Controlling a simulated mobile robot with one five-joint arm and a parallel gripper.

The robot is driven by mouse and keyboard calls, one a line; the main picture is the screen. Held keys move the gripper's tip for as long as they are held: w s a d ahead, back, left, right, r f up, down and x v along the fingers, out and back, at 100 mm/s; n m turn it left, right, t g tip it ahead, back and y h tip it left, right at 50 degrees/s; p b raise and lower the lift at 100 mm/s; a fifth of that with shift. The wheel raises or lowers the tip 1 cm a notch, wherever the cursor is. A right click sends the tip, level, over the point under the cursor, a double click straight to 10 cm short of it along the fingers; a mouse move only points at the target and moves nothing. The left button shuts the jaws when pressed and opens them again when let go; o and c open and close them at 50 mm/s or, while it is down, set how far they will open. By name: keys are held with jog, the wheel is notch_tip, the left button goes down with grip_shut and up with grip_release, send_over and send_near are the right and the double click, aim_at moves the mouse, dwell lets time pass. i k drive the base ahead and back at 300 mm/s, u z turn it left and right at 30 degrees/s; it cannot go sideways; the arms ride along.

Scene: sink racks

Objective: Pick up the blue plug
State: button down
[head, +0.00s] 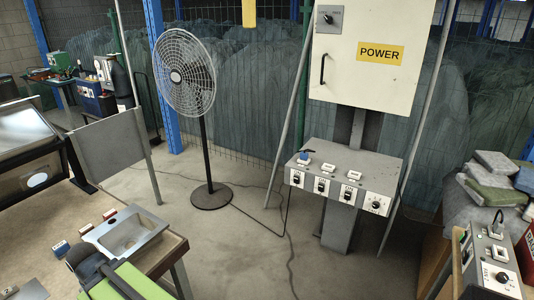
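A small blue plug (305,155) sits at the left end of the top of the grey power console (340,172), on or in a white socket. It is small in this view, so I cannot tell how deep it sits. Two white sockets (328,167) and (353,174) on the same top, to its right, look empty.
A standing fan (185,75) is left of the console, with cables on the floor. A metal sink tray (128,232) is on a table at lower left, near a small blue-and-white block (60,248). Another switch box (492,262) is at lower right.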

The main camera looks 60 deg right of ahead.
aim_at(304, 156)
jog(key=u, duration=0.45)
jog(key=i, duration=0.2)
jog(key=z, duration=1.85)
jog(key=i, duration=0.55)
jog(key=z, duration=1.05)
